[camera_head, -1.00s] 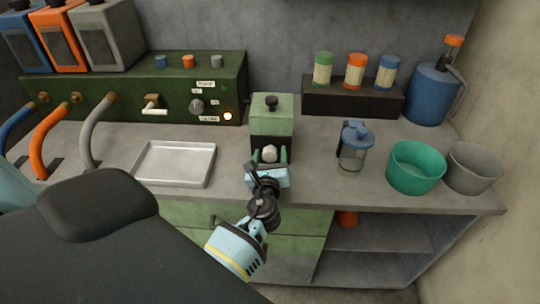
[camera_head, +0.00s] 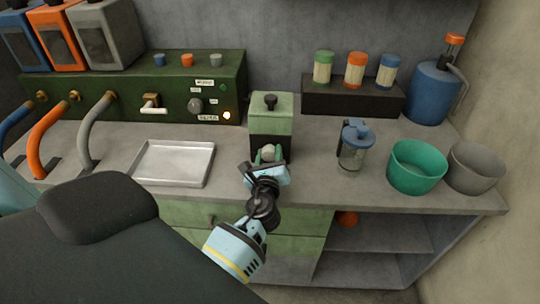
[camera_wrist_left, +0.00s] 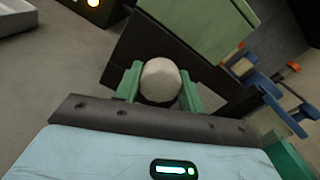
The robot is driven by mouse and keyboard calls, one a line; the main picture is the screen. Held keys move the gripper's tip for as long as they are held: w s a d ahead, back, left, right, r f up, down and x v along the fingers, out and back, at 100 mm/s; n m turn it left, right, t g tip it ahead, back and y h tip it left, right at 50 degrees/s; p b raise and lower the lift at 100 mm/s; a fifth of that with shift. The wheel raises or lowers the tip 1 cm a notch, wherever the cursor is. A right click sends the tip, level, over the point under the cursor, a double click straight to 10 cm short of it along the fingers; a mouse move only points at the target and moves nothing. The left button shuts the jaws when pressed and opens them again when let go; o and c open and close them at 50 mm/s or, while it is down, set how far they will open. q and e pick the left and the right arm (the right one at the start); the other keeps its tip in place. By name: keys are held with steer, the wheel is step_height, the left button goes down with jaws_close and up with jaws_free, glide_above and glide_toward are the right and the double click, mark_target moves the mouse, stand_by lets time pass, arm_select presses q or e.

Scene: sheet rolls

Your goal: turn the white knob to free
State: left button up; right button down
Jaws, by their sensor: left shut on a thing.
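The white knob (camera_head: 268,154) is on the front of a green and black box (camera_head: 271,126) on the counter. My left gripper (camera_head: 267,156) is at the front of this box, with its green fingers shut on the knob from both sides. In the left wrist view the round knob (camera_wrist_left: 160,81) shows between the two green fingers, and the gripper is tilted relative to the box. No marking around the knob is readable. My right gripper is not in view.
A metal tray (camera_head: 173,163) lies left of the box. A blue-lidded jar (camera_head: 353,147), a green bowl (camera_head: 416,166) and a grey bowl (camera_head: 474,167) stand to the right. Behind is a green panel (camera_head: 130,88) with hoses.

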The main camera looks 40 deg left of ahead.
mark_target(269, 158)
arm_select(q)
steer(key=o, duration=0.8)
steer(key=shift+o, duration=0.8)
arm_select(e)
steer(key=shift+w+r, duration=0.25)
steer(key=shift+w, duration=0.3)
arm_select(q)
steer(key=v, duration=0.6)
steer(key=shift+s+d+f, duration=0.1)
steer(key=shift+v, duration=0.8)
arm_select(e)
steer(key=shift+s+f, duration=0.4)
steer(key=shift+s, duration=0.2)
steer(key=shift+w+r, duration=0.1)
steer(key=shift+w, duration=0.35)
